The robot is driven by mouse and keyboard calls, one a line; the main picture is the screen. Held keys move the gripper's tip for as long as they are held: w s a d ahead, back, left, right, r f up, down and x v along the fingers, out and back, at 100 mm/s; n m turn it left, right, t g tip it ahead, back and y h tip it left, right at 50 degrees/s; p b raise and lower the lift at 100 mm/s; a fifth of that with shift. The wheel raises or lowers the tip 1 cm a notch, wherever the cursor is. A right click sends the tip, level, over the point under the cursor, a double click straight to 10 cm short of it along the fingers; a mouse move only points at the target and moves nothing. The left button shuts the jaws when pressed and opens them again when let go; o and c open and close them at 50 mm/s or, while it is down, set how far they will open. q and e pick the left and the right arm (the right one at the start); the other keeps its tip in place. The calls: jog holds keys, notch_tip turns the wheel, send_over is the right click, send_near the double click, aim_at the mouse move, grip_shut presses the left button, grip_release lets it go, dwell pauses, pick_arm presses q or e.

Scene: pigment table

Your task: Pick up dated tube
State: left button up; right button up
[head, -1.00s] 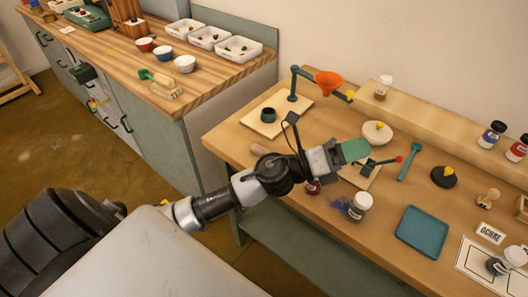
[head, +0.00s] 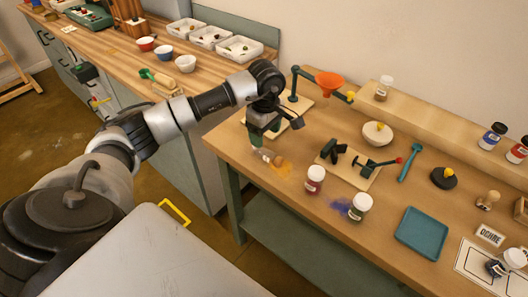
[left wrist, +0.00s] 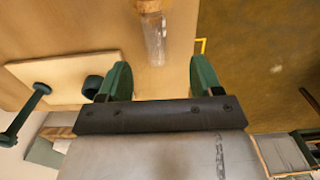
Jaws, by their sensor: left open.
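A clear glass tube with a brown end (head: 268,156) lies on its side near the left end of the right-hand table, beside a spill of yellow-orange powder. Any date on it is too small to read. The tube also shows at the top of the left wrist view (left wrist: 154,38), beyond and between my fingertips. My left gripper (head: 263,137) points down above the tube's left part in the head view. In the left wrist view its two green fingers (left wrist: 161,80) are apart with nothing between them. My right gripper is not in view.
A board with a dark green clamp-like device (head: 333,151) stands right of the tube. A red-labelled jar (head: 315,180) and a dark jar (head: 358,206) stand nearer the front. A teal tray (head: 421,232) lies farther right. An orange funnel (head: 329,83) is on a stand behind.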

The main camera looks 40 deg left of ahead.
aim_at(266, 151)
pick_arm(q)
notch_tip(266, 151, down, 3)
jog(key=shift+f, duration=0.15)
jog(key=f+p, duration=0.1)
jog(key=f, duration=0.1)
jog(key=w+f+p, duration=0.1)
jog(key=f, duration=0.1)
jog(key=shift+f, duration=0.65)
jog(key=c, duration=1)
jog(key=shift+s, duration=0.1)
jog(key=shift+c, duration=0.2)
